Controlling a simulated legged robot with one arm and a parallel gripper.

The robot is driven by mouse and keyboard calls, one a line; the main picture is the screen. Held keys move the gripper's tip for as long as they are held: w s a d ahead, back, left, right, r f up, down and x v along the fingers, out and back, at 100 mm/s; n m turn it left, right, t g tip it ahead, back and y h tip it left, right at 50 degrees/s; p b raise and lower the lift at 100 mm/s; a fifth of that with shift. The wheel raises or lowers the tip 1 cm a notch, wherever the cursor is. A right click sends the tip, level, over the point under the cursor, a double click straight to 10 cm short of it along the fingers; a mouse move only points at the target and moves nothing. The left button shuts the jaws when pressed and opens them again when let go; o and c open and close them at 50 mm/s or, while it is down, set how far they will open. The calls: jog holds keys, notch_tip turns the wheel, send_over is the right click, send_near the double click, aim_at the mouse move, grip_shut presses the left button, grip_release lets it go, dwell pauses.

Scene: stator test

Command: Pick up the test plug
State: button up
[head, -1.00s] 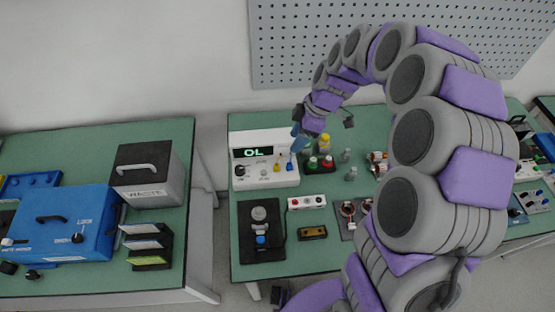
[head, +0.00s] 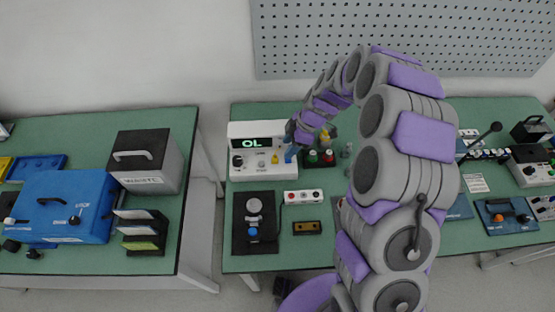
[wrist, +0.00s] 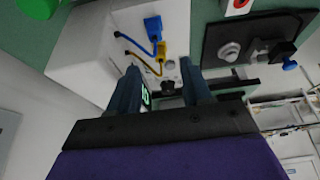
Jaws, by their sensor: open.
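A blue plug (wrist: 153,27) and a yellow plug (wrist: 161,55), each with a thin lead, show at the white meter (wrist: 85,70) in the wrist view; I cannot tell which is the test plug. In the head view the meter (head: 237,172) reads "OL" and stands on the middle table, with the yellow plug (head: 275,159) on its front. My gripper (wrist: 160,78) is open, its two bluish fingers apart, with nothing seen held between them. The yellow plug appears just beyond the gap between the fingers. In the head view my gripper (head: 291,148) is at the meter's right end.
A black plate with round parts (head: 241,240), a white button box (head: 304,196) and a brown block (head: 307,228) lie in front of the meter. Red and green-capped items (head: 320,160) stand close at its right. A blue case (head: 62,205) is on the left table.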

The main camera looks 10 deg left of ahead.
aim_at(276, 156)
jog(key=shift+f, duration=0.3)
jog(key=a+f, duration=0.3)
jog(key=a+f+b, duration=0.1)
jog(key=a, duration=0.1)
jog(key=shift+s+a+f, duration=0.25)
jog(key=shift+s+f, duration=0.05)
jog(key=shift+s, duration=0.05)
jog(key=shift+d+f, duration=0.15)
jog(key=shift+f, duration=0.2)
jog(key=shift+d+r, duration=0.2)
jog(key=shift+d, duration=1.05)
jog(key=shift+c, duration=0.7)
jog(key=shift+a, duration=0.25)
jog(key=shift+c, duration=0.7)
jog(key=shift+a+f, duration=0.25)
jog(key=shift+a, duration=0.65)
jog(key=c, duration=0.3)
jog(key=shift+s+a, duration=0.1)
jog(key=shift+a, duration=0.05)
jog(key=shift+c, duration=1.5)
jog(key=shift+d+r, duration=0.1)
jog(key=shift+d, duration=0.5)
grip_shut()
